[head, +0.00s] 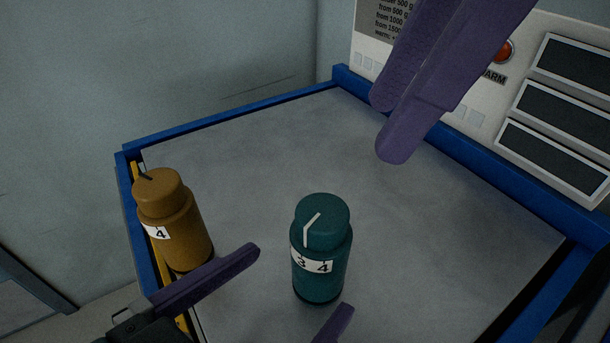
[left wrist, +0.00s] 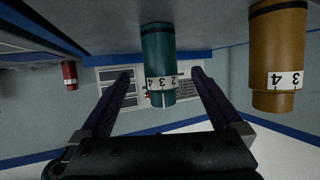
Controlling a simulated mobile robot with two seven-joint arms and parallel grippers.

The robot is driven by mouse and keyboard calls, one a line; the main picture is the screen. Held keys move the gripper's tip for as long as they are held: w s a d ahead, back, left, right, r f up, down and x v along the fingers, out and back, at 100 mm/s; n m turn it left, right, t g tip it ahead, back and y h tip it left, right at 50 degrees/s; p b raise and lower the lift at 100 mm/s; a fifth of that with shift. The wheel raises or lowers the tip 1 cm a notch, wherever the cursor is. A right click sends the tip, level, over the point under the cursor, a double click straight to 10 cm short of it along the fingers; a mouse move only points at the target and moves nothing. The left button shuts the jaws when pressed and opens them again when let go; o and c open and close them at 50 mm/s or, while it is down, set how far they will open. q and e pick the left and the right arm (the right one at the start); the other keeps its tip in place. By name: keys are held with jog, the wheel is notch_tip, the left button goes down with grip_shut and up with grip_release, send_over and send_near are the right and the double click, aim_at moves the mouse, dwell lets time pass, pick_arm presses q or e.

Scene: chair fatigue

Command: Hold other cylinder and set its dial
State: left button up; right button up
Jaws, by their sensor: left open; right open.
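A teal cylinder (head: 320,270) stands upright on the grey tray surface. Its dial cap has a white pointer line that runs down near the 3 on its white number band; 3 and 4 show. A mustard cylinder (head: 175,225) stands at the tray's left edge, with a dark pointer line on its cap and a 4 showing. My left gripper (head: 300,280) is open, one finger on each side of the teal cylinder. In the left wrist view the teal cylinder (left wrist: 158,50) appears between the spread fingers. My right gripper (head: 390,128) is open and empty, above the tray's back.
A blue rim (head: 235,118) edges the tray. Behind it stands a panel with dark displays (head: 565,100) and a red button (head: 504,50). A red cylinder (left wrist: 70,75) shows in the left wrist view.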

aim_at(334, 243)
pick_arm(q)
jog(key=x, duration=0.9)
jog(key=shift+w+d, duration=0.15)
jog(key=shift+w, duration=0.1)
